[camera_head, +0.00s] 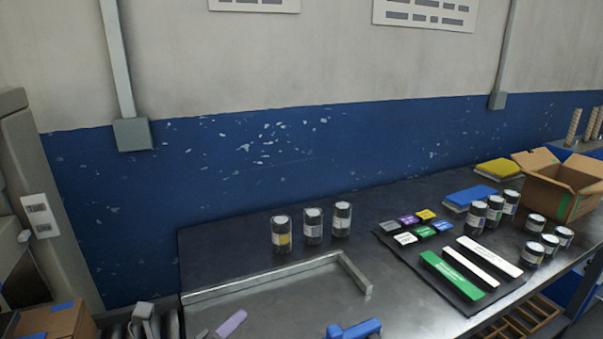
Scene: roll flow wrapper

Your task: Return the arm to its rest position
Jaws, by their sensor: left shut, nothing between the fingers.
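My left gripper (158,322) shows only in part at the bottom left edge of the head view, as grey metal pieces beside the table's left front corner. It is shut and empty, and it appears clear of the objects on the table. The rest of my left arm is cut off by the frame. My right gripper is not in view.
The dark table (225,243) holds three jars (313,227), a metal angle bar (262,278), a purple-handled tool (231,323) and a blue tool (354,329). A black mat (413,257) carries coloured blocks and strips. More jars and an open cardboard box (560,183) stand right.

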